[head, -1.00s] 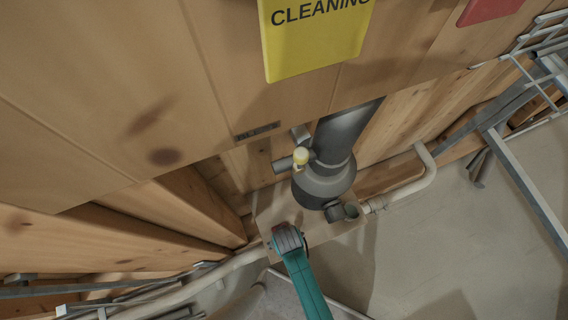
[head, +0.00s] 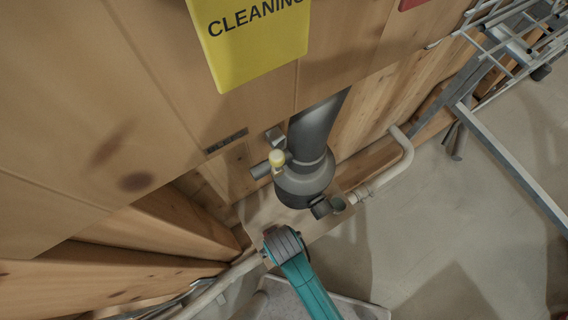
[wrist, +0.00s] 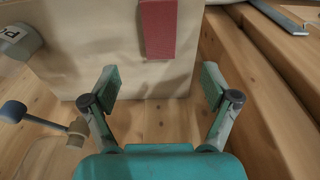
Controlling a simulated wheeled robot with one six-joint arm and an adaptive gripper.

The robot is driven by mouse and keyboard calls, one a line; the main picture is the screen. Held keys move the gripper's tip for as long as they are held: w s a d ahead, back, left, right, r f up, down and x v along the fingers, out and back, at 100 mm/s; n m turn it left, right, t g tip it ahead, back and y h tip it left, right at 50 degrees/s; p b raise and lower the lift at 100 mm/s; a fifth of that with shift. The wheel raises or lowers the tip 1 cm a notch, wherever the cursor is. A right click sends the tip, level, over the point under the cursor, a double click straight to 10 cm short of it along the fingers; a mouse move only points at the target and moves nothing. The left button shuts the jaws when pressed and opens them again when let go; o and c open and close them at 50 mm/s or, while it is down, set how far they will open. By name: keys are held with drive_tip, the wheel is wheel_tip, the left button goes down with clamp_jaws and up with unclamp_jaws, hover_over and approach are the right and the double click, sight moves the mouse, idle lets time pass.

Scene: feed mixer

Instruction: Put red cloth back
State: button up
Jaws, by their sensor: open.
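A flat red strip (wrist: 158,30), which may be the red cloth, hangs against a pale beige panel (wrist: 90,60) at the top middle of the wrist view. My gripper (wrist: 159,85) is open and empty, its two teal-and-grey fingers spread apart. The strip's lower end appears between and beyond the fingertips, apart from them. In the head view a red piece (head: 411,4) is cut off by the top edge; I cannot tell if it is the same thing. My gripper is not clear in the head view.
A yellow cleaning sign (head: 248,45) hangs on the wooden wall. Wire racking (head: 505,45) stands at upper right. Grey floor (head: 440,230) is open at right.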

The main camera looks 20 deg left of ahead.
drive_tip(key=shift+d, duration=0.1)
drive_tip(key=s+d+r+m+t+y, duration=0.1)
drive_tip(key=d+r+m+t, duration=0.15)
drive_tip(key=d, duration=0.55)
drive_tip(key=s+d+r+m+t+y, duration=0.1)
drive_tip(key=d+r+m+t, duration=0.1)
drive_tip(key=d+r+t, duration=0.35)
drive_tip(key=s+d+r+m+t+h, duration=0.1)
drive_tip(key=s+d+r+t, duration=0.1)
drive_tip(key=r, duration=0.5)
drive_tip(key=s+d+r+m+t+h, duration=0.1)
drive_tip(key=s+d+r+m+t, duration=0.1)
drive_tip(key=d+r, duration=0.2)
drive_tip(key=s+d+r+m+t+h, duration=0.1)
drive_tip(key=d+r, duration=0.3)
drive_tip(key=r, duration=0.5)
drive_tip(key=shift+s+r+m+t, duration=0.4)
drive_tip(key=shift+s+m+t, duration=0.15)
drive_tip(key=shift+s, duration=0.25)
